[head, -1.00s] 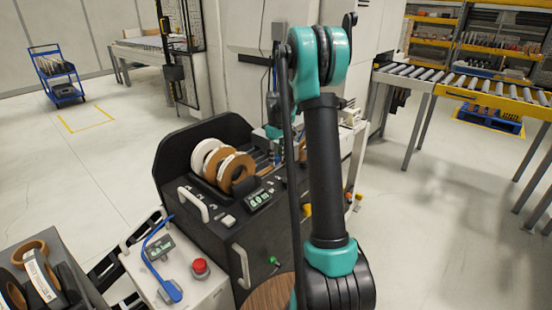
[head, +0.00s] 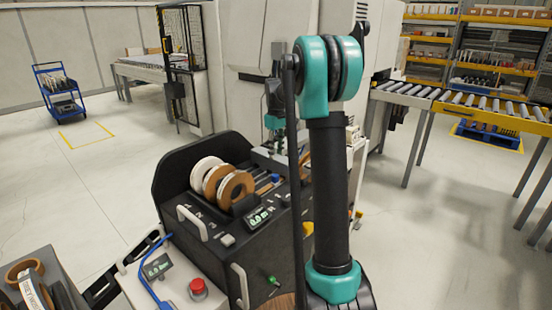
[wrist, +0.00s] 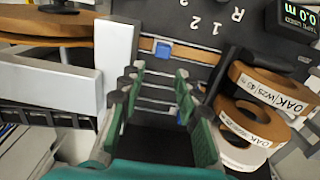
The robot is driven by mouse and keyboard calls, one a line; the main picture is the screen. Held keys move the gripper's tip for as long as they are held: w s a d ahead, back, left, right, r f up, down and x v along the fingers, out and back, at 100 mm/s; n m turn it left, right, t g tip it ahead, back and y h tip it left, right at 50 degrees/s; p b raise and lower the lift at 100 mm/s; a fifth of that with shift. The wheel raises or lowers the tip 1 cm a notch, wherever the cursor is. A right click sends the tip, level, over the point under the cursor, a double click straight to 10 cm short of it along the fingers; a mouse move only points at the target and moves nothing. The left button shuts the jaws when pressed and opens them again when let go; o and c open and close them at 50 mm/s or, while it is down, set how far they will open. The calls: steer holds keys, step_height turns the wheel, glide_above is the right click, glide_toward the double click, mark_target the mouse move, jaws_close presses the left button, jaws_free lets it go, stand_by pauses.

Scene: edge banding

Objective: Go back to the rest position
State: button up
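My gripper (wrist: 157,100) is open in the wrist view, with its green-padded fingers spread and nothing between them. A dark slotted panel of the machine lies beyond the fingertips. In the head view, my gripper (head: 274,132) hangs over the back of the black edge-banding machine (head: 180,170), partly hidden by my own arm. Its fingertips are too small there to tell clearly. Brown and white banding rolls (head: 222,182) stand on the machine, left of the gripper. In the wrist view, the rolls (wrist: 260,105) labelled OAK are right of the fingers.
More rolls (head: 30,285) lie at lower left. A roller conveyor (head: 480,105) stands at right and a blue cart (head: 60,92) at far left. The floor between is open.

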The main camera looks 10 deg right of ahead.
steer(key=shift+r, duration=0.1)
steer(key=s+a+f+m+t, duration=0.1)
steer(key=s+f, duration=0.3)
steer(key=s, duration=0.8)
steer(key=s+a+f+m+t, duration=0.1)
steer(key=s+f+m, duration=0.2)
steer(key=s, duration=0.9)
steer(key=s+a+f+m+t, duration=0.1)
steer(key=s+f+m+t, duration=0.1)
steer(key=s+f, duration=0.5)
steer(key=s+m, duration=0.1)
steer(key=s, duration=0.4)
steer(key=shift+a, duration=0.25)
steer(key=shift+c, duration=0.3)
stand_by(0.3)
